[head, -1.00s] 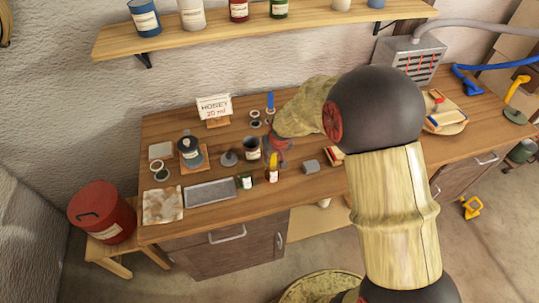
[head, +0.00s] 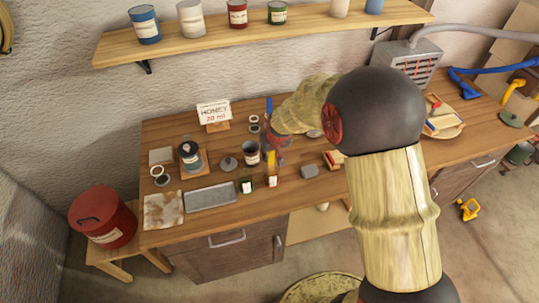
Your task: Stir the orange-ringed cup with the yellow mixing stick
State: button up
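A dark grey open cup (head: 251,153) stands mid-bench in the head view. I cannot make out an orange ring on it. My gripper (head: 275,150), reddish and blurred, is just right of the cup, below the tan cover of my arm. Its fingers are too small and blurred to tell open from shut. A small yellow upright piece (head: 272,159) shows at the gripper, above a small labelled bottle (head: 272,181). I cannot tell whether it is the mixing stick or part of the bottle, or whether it is held.
A labelled jar (head: 190,153) stands left, the honey sign (head: 214,113) behind. My arm hides the bench's right middle.

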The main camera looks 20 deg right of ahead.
jog(key=shift+r+p, duration=1.4)
jog(key=shift+r, duration=1.3)
jog(key=shift+r, duration=0.1)
notch_tip(320, 180, up, 5)
jog(key=p, duration=0.2)
jog(key=shift+p, duration=0.35)
